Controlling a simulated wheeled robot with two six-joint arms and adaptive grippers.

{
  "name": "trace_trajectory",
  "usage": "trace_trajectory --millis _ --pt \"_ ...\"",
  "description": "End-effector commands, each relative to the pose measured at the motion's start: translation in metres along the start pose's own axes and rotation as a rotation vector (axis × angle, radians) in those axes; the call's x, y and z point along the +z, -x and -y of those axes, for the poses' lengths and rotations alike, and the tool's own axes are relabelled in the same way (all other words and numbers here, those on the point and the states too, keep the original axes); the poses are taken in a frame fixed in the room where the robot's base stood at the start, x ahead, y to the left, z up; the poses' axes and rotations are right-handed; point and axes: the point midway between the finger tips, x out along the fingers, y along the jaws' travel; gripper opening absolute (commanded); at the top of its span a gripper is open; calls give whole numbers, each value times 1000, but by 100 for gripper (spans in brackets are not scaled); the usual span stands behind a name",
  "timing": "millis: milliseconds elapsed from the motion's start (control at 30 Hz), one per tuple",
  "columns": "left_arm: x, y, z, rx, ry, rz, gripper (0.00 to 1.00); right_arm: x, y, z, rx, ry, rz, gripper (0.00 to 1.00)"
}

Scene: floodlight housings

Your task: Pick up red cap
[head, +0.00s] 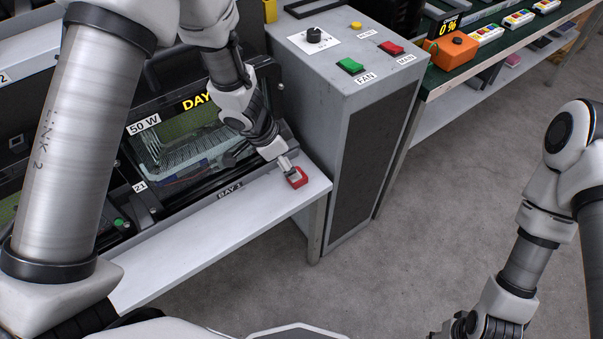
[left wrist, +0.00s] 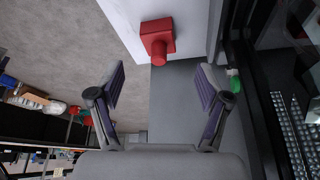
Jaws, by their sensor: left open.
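The red cap (head: 297,179) sits on the white shelf marked BAY 2, near its right end. In the left wrist view the red cap (left wrist: 157,35) shows a square base and a narrower stub, on the white surface near its edge. My left gripper (head: 289,168) is right at the cap in the head view and hides part of it. In the left wrist view my left gripper (left wrist: 161,80) is open and empty, with the cap beyond its fingertips, roughly centred between them. My right gripper (head: 462,326) is only partly in view at the bottom edge, and its jaws cannot be made out.
A floodlight housing (head: 180,140) with a glass front stands behind the shelf (head: 215,240). A grey cabinet (head: 350,110) with FAN and MAIN switches stands close on the right. A green bench (head: 440,82) holds an orange box (head: 453,53). The floor (head: 440,190) is clear.

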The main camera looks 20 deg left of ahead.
Motion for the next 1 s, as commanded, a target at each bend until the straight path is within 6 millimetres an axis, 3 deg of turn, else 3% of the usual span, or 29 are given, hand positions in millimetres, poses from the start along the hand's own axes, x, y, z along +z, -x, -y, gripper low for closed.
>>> trace_trajectory --millis 333,567,633,767,1000 --pt "1 -58 -2 3 2 1 77 -1 -33 0 0 0 -2 40" --pt "-1 -60 -2 3 2 0 77 -1 -31 0 0 0 -2 40" --pt "-1 -60 -2 3 2 0 59 -1 -31 0 0 0 -2 40" --pt "-1 -60 -2 4 2 0 13 -1 -31 0 0 0 -2 40" --pt "-1 -60 -2 4 3 0 12 -1 -31 0 0 0 -2 40"
